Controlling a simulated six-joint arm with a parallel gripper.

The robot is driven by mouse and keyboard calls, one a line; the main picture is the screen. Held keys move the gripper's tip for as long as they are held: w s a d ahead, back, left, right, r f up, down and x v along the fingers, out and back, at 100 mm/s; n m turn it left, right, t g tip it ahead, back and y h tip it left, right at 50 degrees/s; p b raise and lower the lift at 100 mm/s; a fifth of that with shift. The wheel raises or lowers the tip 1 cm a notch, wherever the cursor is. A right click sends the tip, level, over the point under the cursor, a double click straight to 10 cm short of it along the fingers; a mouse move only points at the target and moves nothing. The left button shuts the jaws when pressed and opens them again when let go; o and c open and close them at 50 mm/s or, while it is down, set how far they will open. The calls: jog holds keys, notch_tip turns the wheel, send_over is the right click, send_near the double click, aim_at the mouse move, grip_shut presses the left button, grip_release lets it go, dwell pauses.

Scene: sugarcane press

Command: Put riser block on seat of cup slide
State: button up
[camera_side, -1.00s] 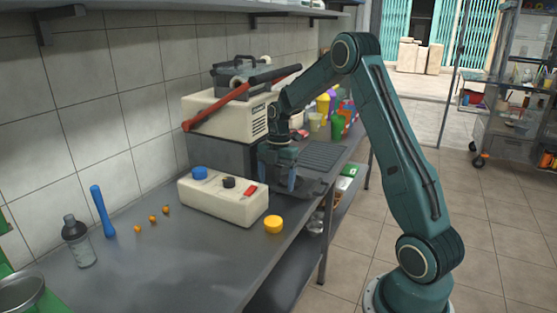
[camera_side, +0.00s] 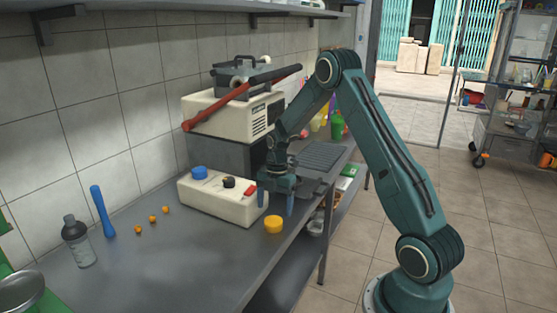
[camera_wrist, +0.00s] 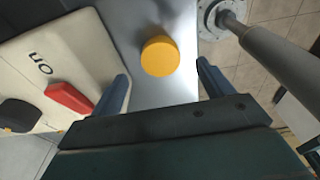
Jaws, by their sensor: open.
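A round yellow-orange block (camera_side: 274,225), which looks like the riser block, sits on the metal counter near its front edge, beside the white control box. It also shows in the wrist view (camera_wrist: 160,56), ahead of the space between my fingers. My gripper (camera_side: 277,206) is open and empty, pointing down just behind and above the block; its two fingers also show in the wrist view (camera_wrist: 163,82). I cannot make out the cup slide or its seat; my gripper and the control box may hide it.
The white control box (camera_side: 215,203) with blue and black knobs and a red switch stands close left of my gripper. The press (camera_side: 235,113) with a red lever is behind. The front counter is clear.

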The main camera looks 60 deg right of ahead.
aim_at(273, 221)
jog(key=shift+a+f, duration=0.2)
jog(key=shift+f, duration=1.1)
jog(key=shift+a+f, duration=0.2)
jog(key=shift+f, duration=1.05)
jog(key=c, duration=1.2)
jog(key=shift+o, duration=0.2)
jog(key=shift+r, duration=0.15)
notch_tip(273, 221, up, 20)
jog(key=shift+a+f, duration=0.1)
jog(key=shift+f, duration=0.1)
